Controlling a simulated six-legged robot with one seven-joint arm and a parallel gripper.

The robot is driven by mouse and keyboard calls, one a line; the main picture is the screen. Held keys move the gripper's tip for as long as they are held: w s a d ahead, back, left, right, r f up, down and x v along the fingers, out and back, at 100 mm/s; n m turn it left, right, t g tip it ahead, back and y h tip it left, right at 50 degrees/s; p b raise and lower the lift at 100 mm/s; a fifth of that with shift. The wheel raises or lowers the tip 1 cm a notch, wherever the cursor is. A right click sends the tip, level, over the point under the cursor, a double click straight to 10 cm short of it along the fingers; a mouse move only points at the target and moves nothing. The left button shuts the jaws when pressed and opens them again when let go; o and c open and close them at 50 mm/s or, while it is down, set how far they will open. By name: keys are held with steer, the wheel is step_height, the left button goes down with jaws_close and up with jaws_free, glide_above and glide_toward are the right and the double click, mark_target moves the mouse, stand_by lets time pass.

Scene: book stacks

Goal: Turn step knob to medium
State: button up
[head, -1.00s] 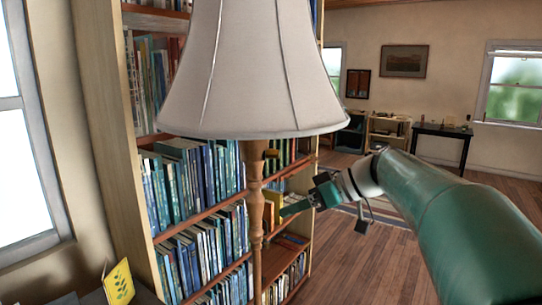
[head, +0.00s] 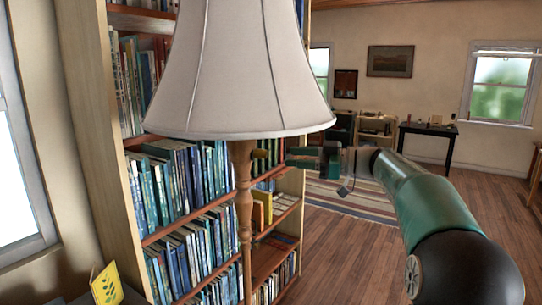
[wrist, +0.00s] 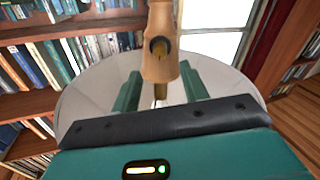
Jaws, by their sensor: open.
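A floor lamp with a pale shade (head: 240,75) and a turned wooden post (head: 243,195) stands before the bookcase. Its small brass step knob (head: 260,154) sticks out to the right from the post, just under the shade. The knob (wrist: 158,50) also shows in the wrist view, in a dark ring on the post. My gripper (head: 290,156) is level with the knob, just right of it. In the wrist view my gripper's (wrist: 160,82) two green fingers are apart, one on each side of the knob's line. I see no contact. The knob's setting is not readable.
A tall bookcase (head: 175,230) full of books stands behind the lamp. A window is at the left, with a yellow card (head: 107,284) below it. Open wooden floor and a striped rug (head: 345,197) lie to the right.

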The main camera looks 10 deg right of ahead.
mark_target(261, 154)
steer(key=x, duration=0.7)
steer(key=shift+a, duration=0.2)
steer(key=shift+w, duration=0.15)
jaws_close()
